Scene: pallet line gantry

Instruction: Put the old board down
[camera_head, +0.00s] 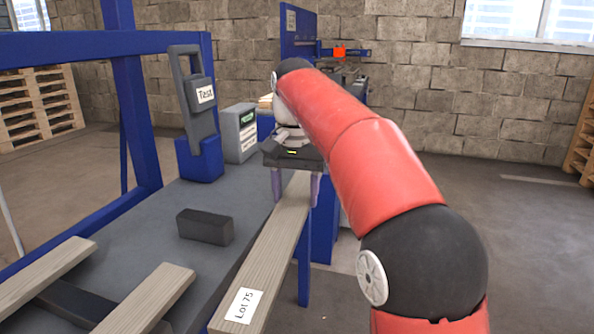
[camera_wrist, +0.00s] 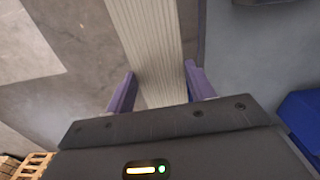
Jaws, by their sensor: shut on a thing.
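The old board is likely the long pale wooden board (camera_head: 268,245) with a "Lot 75" label at its near end. It runs along the right edge of the grey table, and the wrist view shows its grain (camera_wrist: 148,35) with floor to its left. My gripper (camera_head: 296,196) is at the board's far end, its two purple fingers on either side of the board; they also show in the wrist view (camera_wrist: 159,76). It is shut on the board. I cannot tell whether the board touches the table or hangs just above it.
The grey table (camera_head: 150,225) bears a dark block (camera_head: 205,226). Two other boards (camera_head: 148,300) (camera_head: 45,275) lie at the near left. A blue stand with a "Test" device (camera_head: 200,95) and a grey box (camera_head: 239,133) stand behind. Blue frame posts (camera_head: 140,110) rise at the left.

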